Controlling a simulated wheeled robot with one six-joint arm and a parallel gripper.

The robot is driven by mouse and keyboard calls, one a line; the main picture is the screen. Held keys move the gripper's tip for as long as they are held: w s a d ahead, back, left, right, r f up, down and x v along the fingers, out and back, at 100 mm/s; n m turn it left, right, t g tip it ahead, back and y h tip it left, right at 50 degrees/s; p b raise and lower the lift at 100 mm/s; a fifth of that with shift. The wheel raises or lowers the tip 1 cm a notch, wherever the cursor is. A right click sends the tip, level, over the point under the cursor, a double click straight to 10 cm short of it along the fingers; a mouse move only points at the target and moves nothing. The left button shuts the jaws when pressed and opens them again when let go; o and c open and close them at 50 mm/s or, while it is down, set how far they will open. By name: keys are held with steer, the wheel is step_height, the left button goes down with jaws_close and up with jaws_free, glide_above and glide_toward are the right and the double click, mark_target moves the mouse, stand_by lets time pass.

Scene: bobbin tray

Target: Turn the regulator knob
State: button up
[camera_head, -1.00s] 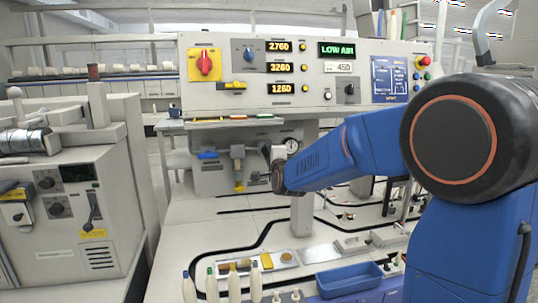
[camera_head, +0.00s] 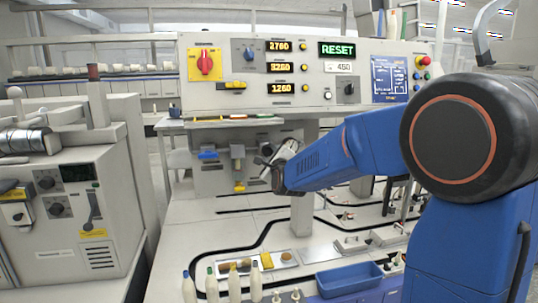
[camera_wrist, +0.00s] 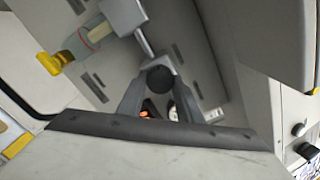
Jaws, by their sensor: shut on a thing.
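The regulator knob (camera_wrist: 160,78) is dark and round in the wrist view. It sits between the two fingertips of my gripper (camera_wrist: 159,86), which is shut on it. A white round gauge face (camera_wrist: 173,113) shows partly behind the right finger. In the head view my gripper (camera_head: 268,158) is at the regulator below the control panel, and the knob and gauge are mostly hidden by it. The green display (camera_head: 337,49) on the panel reads RESET.
The control panel (camera_head: 230,98) overhangs the regulator. A valve with a yellow end (camera_wrist: 50,63) is close at the left in the wrist view. A blue tray (camera_head: 348,280) and several bottles stand on the bench below. A grey machine (camera_head: 70,235) stands at the left.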

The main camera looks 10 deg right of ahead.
steer(key=shift+f, duration=0.15)
steer(key=o, duration=1)
steer(key=shift+o, duration=0.2)
steer(key=s, duration=1.7)
steer(key=shift+s, duration=0.25)
steer(key=shift+s, duration=0.1)
